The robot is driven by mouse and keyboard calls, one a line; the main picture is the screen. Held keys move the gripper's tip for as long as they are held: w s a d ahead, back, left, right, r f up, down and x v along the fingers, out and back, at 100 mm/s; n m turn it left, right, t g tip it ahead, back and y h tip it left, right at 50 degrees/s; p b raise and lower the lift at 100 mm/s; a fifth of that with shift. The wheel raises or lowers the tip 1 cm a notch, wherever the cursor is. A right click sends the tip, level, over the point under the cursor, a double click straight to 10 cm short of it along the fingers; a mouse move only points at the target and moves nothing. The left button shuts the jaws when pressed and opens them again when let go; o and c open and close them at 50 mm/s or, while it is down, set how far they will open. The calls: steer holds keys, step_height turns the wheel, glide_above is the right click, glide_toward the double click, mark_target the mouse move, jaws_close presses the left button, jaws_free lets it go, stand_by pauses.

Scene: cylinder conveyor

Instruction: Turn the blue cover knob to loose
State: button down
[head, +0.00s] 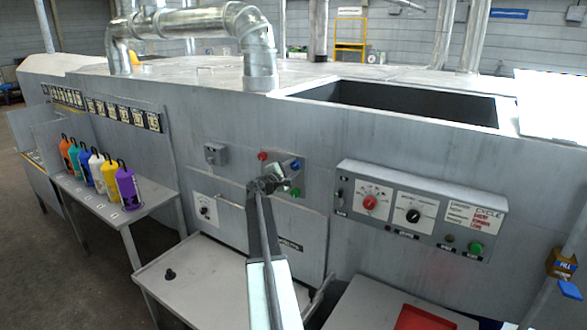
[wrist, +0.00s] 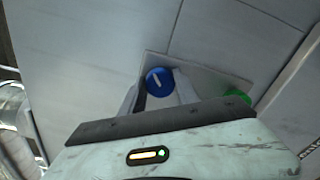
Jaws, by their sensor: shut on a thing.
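The blue cover knob (wrist: 158,80) is a round blue cap with a white pointer line, set on a small grey plate on the machine's front panel. The line slants from upper left to lower right in the wrist view. My gripper (wrist: 157,94) has one finger on each side of the knob and is shut on it. In the head view my gripper (head: 284,174) reaches the same plate, and a bit of the blue knob (head: 296,164) shows beside it. No loose or tight marking can be read.
A red button (head: 262,155) and a green button (head: 295,193) sit close to the knob on the plate. A control panel (head: 420,212) stands out at right. Several coloured bottles (head: 95,170) stand on the left table. A grey table (head: 215,285) lies below.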

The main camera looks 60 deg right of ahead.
steer(key=n, duration=0.4)
steer(key=shift+n, duration=2.5)
steer(key=c, duration=0.9)
jaws_free()
steer(key=a, duration=0.7)
steer(key=shift+a, duration=0.4)
steer(key=shift+w, duration=0.1)
